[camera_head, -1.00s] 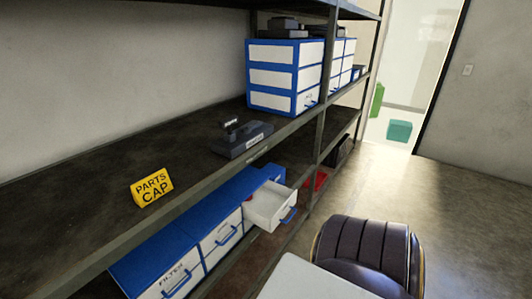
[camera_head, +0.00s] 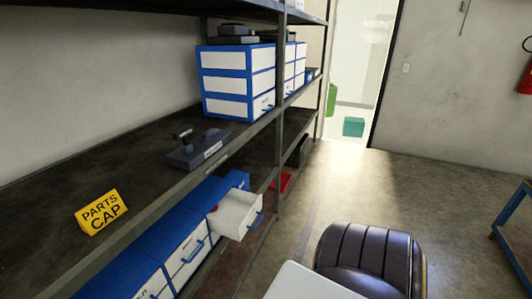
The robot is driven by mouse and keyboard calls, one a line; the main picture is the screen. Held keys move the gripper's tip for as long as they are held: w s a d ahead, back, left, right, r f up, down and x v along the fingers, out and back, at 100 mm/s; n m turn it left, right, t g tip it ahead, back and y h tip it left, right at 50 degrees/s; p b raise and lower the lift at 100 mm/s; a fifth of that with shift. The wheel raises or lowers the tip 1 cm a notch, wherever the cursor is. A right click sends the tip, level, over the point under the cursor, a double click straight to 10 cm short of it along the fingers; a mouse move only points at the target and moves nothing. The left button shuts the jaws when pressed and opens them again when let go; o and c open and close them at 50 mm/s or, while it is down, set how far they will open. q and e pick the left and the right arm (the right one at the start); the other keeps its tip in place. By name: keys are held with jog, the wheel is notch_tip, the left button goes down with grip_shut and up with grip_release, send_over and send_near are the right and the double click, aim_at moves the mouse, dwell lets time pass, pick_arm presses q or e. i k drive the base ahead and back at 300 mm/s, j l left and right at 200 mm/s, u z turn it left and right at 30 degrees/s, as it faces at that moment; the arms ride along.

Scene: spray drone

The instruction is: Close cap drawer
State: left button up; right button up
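An open white drawer (camera_head: 236,214) with a blue handle (camera_head: 257,219) sticks out of the blue and white drawer unit (camera_head: 170,225) on the lower shelf. A small red thing shows inside it, too small to make out. I cannot read a label on this drawer. A yellow sign reading "PARTS CAP" (camera_head: 101,212) stands on the shelf above, to the left. Neither of my grippers is in view.
A dark shelf rack (camera_head: 130,160) runs along the left wall. A blue and white drawer cabinet (camera_head: 236,82) and a dark grey device (camera_head: 198,149) stand on its middle shelf. Open floor (camera_head: 400,190) lies to the right. A red extinguisher (camera_head: 525,80) hangs at the right edge.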

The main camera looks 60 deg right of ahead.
aim_at(237, 211)
jog(key=l+z, duration=0.1)
jog(key=z, duration=1.65)
